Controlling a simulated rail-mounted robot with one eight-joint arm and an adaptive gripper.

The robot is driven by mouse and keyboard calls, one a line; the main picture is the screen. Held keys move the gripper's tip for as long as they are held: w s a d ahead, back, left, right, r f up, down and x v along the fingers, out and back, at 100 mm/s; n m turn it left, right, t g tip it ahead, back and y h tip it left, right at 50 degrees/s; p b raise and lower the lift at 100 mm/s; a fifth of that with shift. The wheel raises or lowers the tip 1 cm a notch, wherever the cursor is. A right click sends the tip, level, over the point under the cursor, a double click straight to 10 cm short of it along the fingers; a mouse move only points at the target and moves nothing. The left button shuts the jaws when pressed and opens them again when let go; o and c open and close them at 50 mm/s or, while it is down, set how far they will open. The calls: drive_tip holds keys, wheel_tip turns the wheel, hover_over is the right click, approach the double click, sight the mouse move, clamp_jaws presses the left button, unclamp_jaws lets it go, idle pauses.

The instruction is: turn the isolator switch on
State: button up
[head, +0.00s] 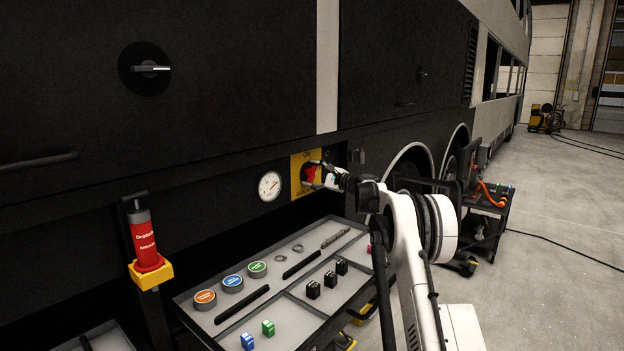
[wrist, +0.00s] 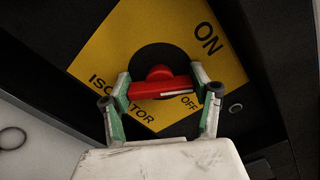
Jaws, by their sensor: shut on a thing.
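The isolator switch is a red handle (wrist: 160,88) on a round black disc, set on a yellow plate (wrist: 95,61) marked ON, OFF and ISOLATOR. In the wrist view the plate looks tilted, and the handle lies nearly level across it, its right end with a white mark close to the word OFF. My gripper (wrist: 162,92) is shut on the red handle, one finger at each end of it. In the head view the yellow plate (head: 298,160) is on the dark coach side, and my gripper (head: 325,174) reaches it from the right, partly hiding the handle.
A round gauge (head: 270,186) is left of the plate. Below is a grey tray (head: 209,320) with tape rolls, black blocks and small coloured pieces. A red canister (head: 143,238) stands at left in a yellow holder. A dark cart (head: 487,215) stands at right; grey floor there is mostly open.

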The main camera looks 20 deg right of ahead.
drive_tip(key=n+b, duration=0.1)
drive_tip(key=n, duration=0.5)
drive_tip(key=shift+f+b, duration=0.15)
drive_tip(key=shift+b, duration=0.2)
idle(0.4)
drive_tip(key=o, duration=1.2)
drive_tip(key=v, duration=1.2)
